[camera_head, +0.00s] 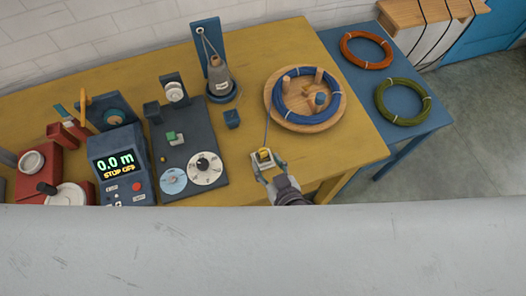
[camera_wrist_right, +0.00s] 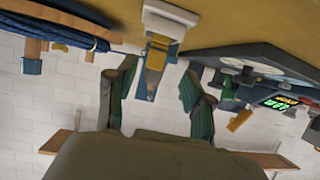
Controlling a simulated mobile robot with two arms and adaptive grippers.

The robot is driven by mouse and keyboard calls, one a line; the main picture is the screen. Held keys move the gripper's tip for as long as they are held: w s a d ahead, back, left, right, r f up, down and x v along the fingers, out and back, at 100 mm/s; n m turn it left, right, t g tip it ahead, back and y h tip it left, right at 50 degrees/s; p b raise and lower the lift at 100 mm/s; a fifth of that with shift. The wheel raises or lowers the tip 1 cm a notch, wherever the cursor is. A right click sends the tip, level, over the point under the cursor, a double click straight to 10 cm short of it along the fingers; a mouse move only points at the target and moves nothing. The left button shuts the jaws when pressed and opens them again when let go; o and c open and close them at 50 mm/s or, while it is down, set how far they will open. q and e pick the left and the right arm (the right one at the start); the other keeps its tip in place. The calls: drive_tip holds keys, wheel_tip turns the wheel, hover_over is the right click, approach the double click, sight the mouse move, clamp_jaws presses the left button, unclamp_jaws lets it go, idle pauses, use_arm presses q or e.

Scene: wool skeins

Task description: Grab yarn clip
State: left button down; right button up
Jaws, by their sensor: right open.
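A small yellow clip (camera_head: 265,153) on a pale block sits near the front edge of the yellow table (camera_head: 345,135). A blue strand runs from the blue skein (camera_head: 276,86) down to it. My right gripper (camera_head: 268,165) is just in front of the clip, its fingers reaching around it. In the right wrist view the gripper (camera_wrist_right: 157,82) has its fingers apart, with the yellow clip (camera_wrist_right: 157,48) and a narrow grey-blue piece lying between and beyond the fingertips. I see no finger contact. My left gripper is not in view.
The blue skein lies on a round wooden holder (camera_head: 310,124) with pegs. A dark panel with dials (camera_head: 188,135) and a meter (camera_head: 119,165) showing 0.0 m stand left. Orange (camera_head: 366,50) and green (camera_head: 403,101) rings lie on a blue table (camera_head: 352,76) at right.

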sight(264, 155)
drive_tip(key=x, duration=0.3)
drive_tip(key=p+x, duration=0.1)
drive_tip(key=x, duration=0.1)
drive_tip(key=shift+w+d+f, duration=0.15)
drive_tip(key=shift+w+d, duration=0.05)
drive_tip(key=shift+w, duration=0.15)
drive_tip(key=shift+c, duration=0.2)
drive_tip(key=c, duration=0.9)
